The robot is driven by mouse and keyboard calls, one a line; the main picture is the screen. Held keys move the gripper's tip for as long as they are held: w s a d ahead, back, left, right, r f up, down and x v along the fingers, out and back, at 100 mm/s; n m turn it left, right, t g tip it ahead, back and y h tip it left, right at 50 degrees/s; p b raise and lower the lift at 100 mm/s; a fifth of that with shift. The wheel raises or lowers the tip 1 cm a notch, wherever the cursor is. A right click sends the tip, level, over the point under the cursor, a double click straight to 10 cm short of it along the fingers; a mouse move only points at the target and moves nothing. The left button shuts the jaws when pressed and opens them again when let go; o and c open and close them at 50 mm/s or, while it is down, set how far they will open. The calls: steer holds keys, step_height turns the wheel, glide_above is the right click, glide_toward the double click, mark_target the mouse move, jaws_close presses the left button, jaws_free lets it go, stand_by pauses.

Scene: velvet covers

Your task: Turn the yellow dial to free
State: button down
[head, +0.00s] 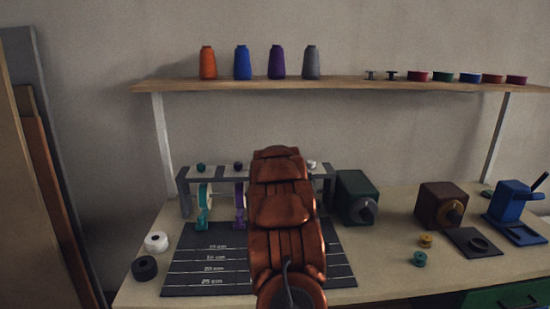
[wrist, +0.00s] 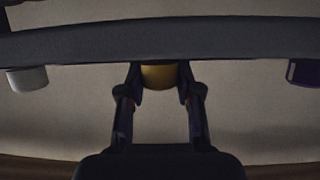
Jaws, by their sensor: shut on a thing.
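In the wrist view, the yellow dial (wrist: 158,76) sits at the edge of a dark grey rail (wrist: 225,38). My gripper (wrist: 159,84) has a finger on either side of the dial and is shut on it. My copper-coloured arm hides the dial and my gripper in the head view. The rack (head: 183,200) shows on both sides of the arm there, with dark green, purple (head: 238,166) and white (head: 311,166) dials on top. I cannot read any free mark or tell how far the yellow dial is turned.
Teal (head: 204,199) and purple (head: 239,203) ribbon rolls hang in the rack. A black measuring mat (head: 206,278) lies in front. A green box (head: 352,192) stands close to the right. A shelf (head: 345,85) with thread cones runs above.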

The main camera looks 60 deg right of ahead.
steer(key=shift+w+a+r+n+t+p, duration=0.2)
steer(key=shift+n+t+p, duration=0.1)
steer(key=shift+p, duration=1.25)
steer(key=n+t+y+p, duration=0.2)
steer(key=p, duration=0.7)
steer(key=shift+s+d, duration=0.15)
steer(key=n+y+p, duration=0.1)
steer(key=p, duration=0.3)
steer(key=shift+n+t+y, duration=0.3)
steer(key=shift+t, duration=0.1)
steer(key=shift+p, duration=0.45)
steer(key=shift+f+n+t+y+p, duration=0.2)
steer(key=shift+n+t+y+p, duration=0.2)
steer(key=shift+n+t+y, duration=0.7)
steer(key=shift+d+n+y, duration=0.1)
steer(key=shift+n+y, duration=0.4)
steer(key=shift+n, duration=0.1)
steer(key=shift+n+y, duration=1)
steer(key=shift+y, duration=0.3)
steer(key=shift+n+y, duration=0.8)
steer(key=shift+y, duration=0.1)
